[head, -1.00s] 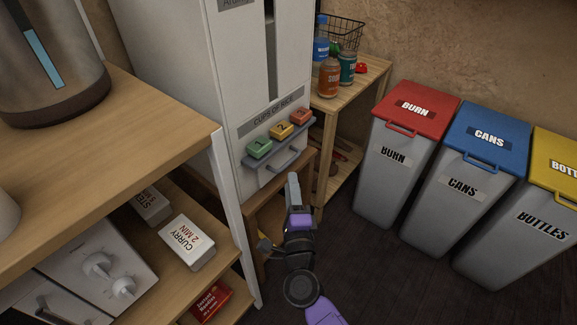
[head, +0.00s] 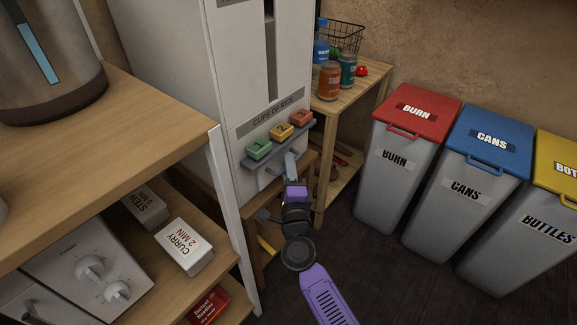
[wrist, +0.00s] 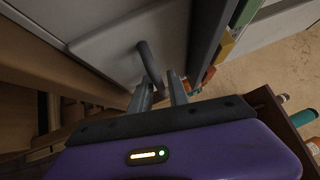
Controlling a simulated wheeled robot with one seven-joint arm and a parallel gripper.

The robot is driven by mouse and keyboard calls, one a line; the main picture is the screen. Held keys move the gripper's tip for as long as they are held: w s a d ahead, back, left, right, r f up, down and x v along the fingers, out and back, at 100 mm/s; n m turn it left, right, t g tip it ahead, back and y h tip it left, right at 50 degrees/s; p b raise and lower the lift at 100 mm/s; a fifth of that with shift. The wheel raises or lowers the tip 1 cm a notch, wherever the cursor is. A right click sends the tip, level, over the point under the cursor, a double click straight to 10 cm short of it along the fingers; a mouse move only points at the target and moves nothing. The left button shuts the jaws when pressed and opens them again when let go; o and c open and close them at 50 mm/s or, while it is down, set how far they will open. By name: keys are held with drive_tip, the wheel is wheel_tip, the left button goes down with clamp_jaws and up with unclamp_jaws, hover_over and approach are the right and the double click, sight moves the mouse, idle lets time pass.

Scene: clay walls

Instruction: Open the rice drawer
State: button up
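The rice drawer is the pale front panel (wrist: 105,45) low on the white rice dispenser (head: 258,60), below the label "CUPS OF RICE" and its shelf of buttons. It looks shut. Its grey bar handle (wrist: 149,63) shows in the wrist view. In the head view my gripper (head: 290,163) is at the drawer front and partly hides it. In the wrist view my gripper (wrist: 161,88) is open, and the near end of the handle shows between its fingertips. I cannot tell whether they touch it.
Green, yellow and red buttons (head: 282,132) sit just above the drawer. A wooden shelf (head: 150,110) with boxes is at left. A small rack (head: 350,85) with bottles stands behind at right. Bins (head: 405,150) stand farther right, with dark floor clear before them.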

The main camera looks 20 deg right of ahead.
clamp_jaws()
idle(1.1)
drive_tip(key=shift+s, duration=0.1)
